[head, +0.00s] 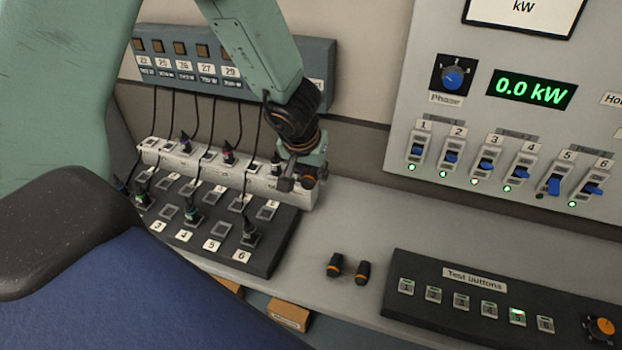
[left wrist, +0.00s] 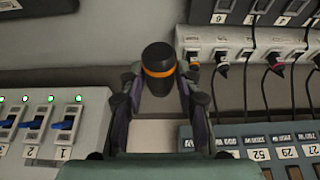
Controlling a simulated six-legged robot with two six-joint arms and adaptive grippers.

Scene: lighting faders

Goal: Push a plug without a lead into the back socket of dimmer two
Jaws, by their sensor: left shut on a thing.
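My left gripper (head: 298,182) is above the right end of the white socket strip (head: 223,170), near the back of the desk. In the left wrist view its fingers (left wrist: 158,78) are shut on a black plug with an orange band (left wrist: 158,58) and no lead. Two similar black and orange plugs (head: 335,265) (head: 362,272) stand on the desk. The dark dimmer socket block (head: 268,258) lies in front of the strip; labels 3 to 6 can be read. Its left end is partly hidden, and I cannot make out label 2. My right gripper is not in view.
Several leaded plugs (head: 193,212) stand in the block, with leads rising to the blue-grey panel (head: 318,70). A fader panel (head: 515,130) with a 0.0 kW display stands at the right. A test button box (head: 480,283) sits front right.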

